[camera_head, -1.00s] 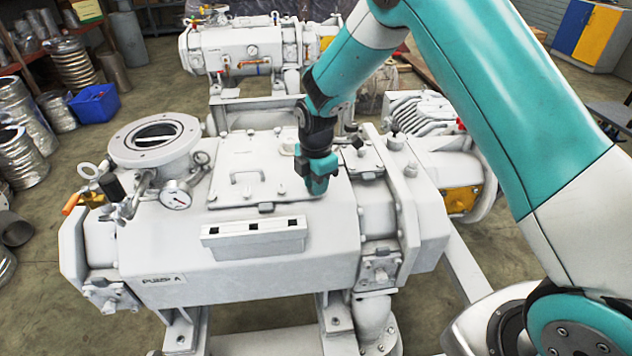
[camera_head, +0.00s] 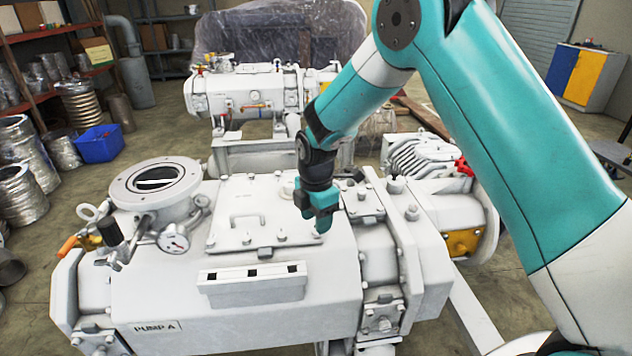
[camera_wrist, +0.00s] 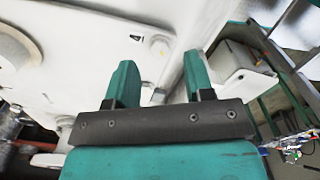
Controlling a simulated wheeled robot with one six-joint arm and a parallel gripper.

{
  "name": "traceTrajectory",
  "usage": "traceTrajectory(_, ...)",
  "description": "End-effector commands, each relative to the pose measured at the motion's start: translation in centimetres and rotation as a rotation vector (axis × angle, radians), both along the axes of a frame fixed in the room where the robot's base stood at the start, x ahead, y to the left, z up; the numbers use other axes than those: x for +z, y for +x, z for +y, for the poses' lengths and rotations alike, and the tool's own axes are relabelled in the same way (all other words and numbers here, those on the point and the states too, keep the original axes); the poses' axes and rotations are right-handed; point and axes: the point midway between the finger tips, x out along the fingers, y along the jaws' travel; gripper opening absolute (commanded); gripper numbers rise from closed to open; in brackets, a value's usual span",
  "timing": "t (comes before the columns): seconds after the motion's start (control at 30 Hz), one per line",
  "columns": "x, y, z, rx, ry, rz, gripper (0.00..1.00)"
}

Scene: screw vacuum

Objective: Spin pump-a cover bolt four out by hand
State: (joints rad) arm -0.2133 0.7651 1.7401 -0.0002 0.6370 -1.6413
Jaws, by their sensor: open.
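Pump A (camera_head: 240,300) is a large white housing with a "PUMP A" plate on its front. Its flat cover plate (camera_head: 222,238) has a handle and bolts along the edges. My gripper (camera_head: 312,226) is over the cover's front right corner, pointing down. In the wrist view the gripper (camera_wrist: 160,72) is open, its two teal fingers apart. A white bolt head (camera_wrist: 160,46) beside a printed "4" lies in line with the gap, just beyond the fingertips in the picture. Nothing is held. In the head view the gripper hides that corner's bolt.
A round flange (camera_head: 156,184) and a pressure gauge (camera_head: 174,238) stand left of the cover. A white box (camera_wrist: 240,75) lies close to the right finger in the wrist view. A second pump (camera_head: 255,95) stands behind. A blue bin (camera_head: 98,144) is on the floor.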

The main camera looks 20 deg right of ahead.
Motion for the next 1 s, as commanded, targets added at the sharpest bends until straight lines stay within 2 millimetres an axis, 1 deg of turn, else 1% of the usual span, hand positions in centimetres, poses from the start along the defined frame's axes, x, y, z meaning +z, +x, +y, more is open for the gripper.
traceTrajectory(0.1, 3.0, 0.1, 0.0, 0.0, 0.002, -0.007, 0.48)
traceTrajectory(0.3, 8.2, 0.1, 0.1, 0.001, 0.002, -0.006, 0.48)
traceTrajectory(0.4, 10.4, 0.1, 0.1, 0.001, 0.001, -0.003, 0.48)
traceTrajectory(0.5, 12.2, 0.0, 0.1, 0.001, 0.001, -0.002, 0.48)
traceTrajectory(0.6, 13.4, 0.0, 0.1, 0.001, 0.0, -0.001, 0.48)
traceTrajectory(0.7, 14.0, 0.0, 0.1, 0.001, 0.001, 0.001, 0.48)
traceTrajectory(1.0, 14.2, 0.0, 0.1, 0.001, 0.0, 0.002, 0.48)
